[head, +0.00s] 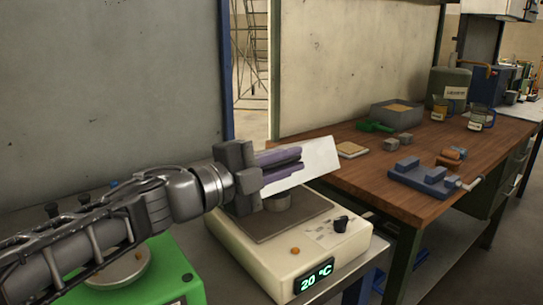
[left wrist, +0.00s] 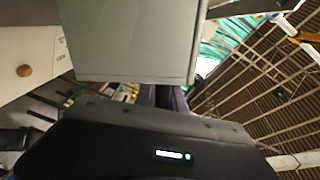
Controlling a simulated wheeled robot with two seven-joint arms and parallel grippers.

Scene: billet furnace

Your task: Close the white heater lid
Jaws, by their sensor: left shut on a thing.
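The cream-white heater (head: 340,248) stands on a bench, with a dark top plate (head: 270,226), a knob and a green display reading 20 °C. Its white lid (head: 322,160) is raised and tilted above the heater's back part. My left gripper (head: 299,159) reaches in from the left with its purple fingers in front of the lid, and is shut on it. The fingers hide part of the lid, and its hinge is not clear. In the left wrist view a large pale panel (left wrist: 135,40), apparently the lid, lies just beyond the fingers. My right gripper is not in view.
A green device (head: 172,275) with a round metal plate stands left of the heater, under my arm. A wooden workbench (head: 395,200) on the right holds a blue vise (head: 420,178), a grey bin (head: 397,115) and small blocks. A wall panel (head: 110,90) stands behind.

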